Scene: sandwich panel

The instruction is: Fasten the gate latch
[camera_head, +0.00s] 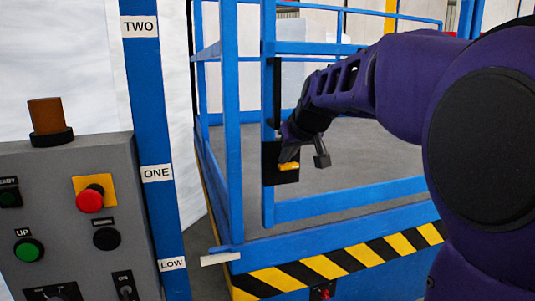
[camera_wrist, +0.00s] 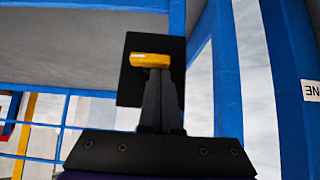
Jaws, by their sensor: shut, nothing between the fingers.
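The gate latch shows as a black plate (camera_head: 279,177) on the gate's blue upright, with a short orange-yellow handle (camera_head: 288,166) lying about level across it. The wrist view shows the handle (camera_wrist: 150,60) and the plate (camera_wrist: 132,87) straight ahead. My gripper (camera_wrist: 160,75) is shut, its fingertips just below and overlapping the handle's right part in that view. I cannot tell whether they touch it. In the head view my gripper (camera_head: 289,150) is at the plate, just above the handle, and hides part of the latch.
The blue gate (camera_head: 268,90) stands above a platform edge with yellow-black stripes (camera_head: 310,270). A blue post (camera_head: 150,120) with labels TWO, ONE and LOW is left of it. A grey control box (camera_head: 60,200) with a red button (camera_head: 90,200) is at the left.

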